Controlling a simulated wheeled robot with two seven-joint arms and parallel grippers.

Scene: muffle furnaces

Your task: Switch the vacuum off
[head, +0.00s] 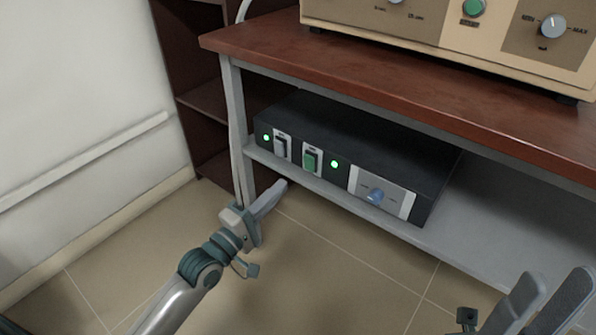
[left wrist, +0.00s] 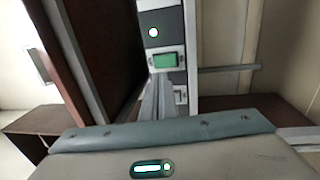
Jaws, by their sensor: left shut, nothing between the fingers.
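A dark control box (head: 385,145) sits on the shelf under the table. Its front has a pale-framed switch (head: 282,147) at left, a green switch (head: 312,158), two lit green lamps (head: 266,138) and a blue knob (head: 376,195) on a silver panel. The labels are too small to read, so I cannot tell which switch is the vacuum's. My left gripper (head: 278,188) is shut and empty, in front of and below the left switch, apart from it. In the left wrist view its fingers (left wrist: 158,97) point towards the green switch (left wrist: 164,60). My right gripper (head: 562,280) is open at lower right.
A beige unit (head: 450,35) with knobs and a green button stands on the brown tabletop (head: 400,75). A grey table leg (head: 238,125) rises left of the box. Dark shelving (head: 190,70) stands behind at left. The tiled floor before the shelf is clear.

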